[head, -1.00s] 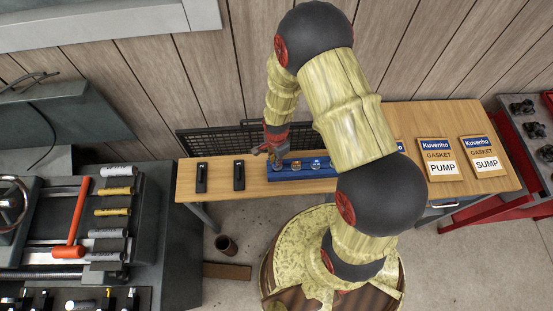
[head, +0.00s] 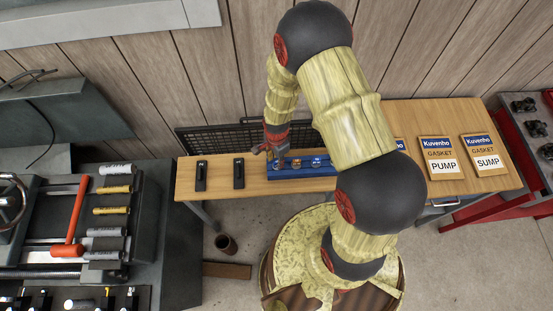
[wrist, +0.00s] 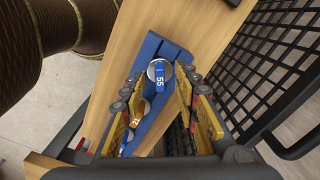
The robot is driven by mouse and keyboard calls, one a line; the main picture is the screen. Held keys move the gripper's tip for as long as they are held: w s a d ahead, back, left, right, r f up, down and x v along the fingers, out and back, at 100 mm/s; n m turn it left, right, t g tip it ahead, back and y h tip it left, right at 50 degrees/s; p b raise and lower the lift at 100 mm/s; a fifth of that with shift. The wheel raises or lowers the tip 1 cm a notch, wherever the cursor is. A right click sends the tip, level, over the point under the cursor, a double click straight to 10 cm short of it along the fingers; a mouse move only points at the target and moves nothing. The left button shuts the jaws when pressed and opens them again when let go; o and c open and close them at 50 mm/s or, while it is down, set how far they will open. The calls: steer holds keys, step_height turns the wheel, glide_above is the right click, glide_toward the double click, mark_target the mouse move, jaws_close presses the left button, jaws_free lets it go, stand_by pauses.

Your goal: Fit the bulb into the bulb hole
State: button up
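A blue rack (head: 305,173) lies on the wooden bench. In the wrist view the rack (wrist: 153,47) holds round-topped bulbs: a silver one marked 55 (wrist: 158,72), an orange one marked 21 (wrist: 138,114) and a third (wrist: 126,138) partly hidden by my left finger. My gripper (wrist: 160,76) is open over the rack, with a finger on each side of the bulb marked 55. I see gaps beside that bulb, but cannot tell how deep the fingertips reach. In the head view my gripper (head: 275,157) is at the rack's left end. I cannot make out a bulb hole.
Two black holders (head: 239,174) stand on the bench (head: 220,186) left of the rack. A black mesh panel (head: 215,139) rises behind. Gasket packets (head: 441,158) lie at the right. A tool station (head: 140,240) with a red hammer is at the left.

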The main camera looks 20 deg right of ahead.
step_height(320, 180, up, 12)
stand_by(0.6)
stand_by(0.7)
steer(key=s+r+n+t+b, duration=0.5)
steer(key=s+r+n+b, duration=0.9)
steer(key=r, duration=0.4)
steer(key=shift+r+n+t+b, duration=0.25)
steer(key=shift+n+t+b, duration=0.05)
steer(key=shift+n+b, duration=0.55)
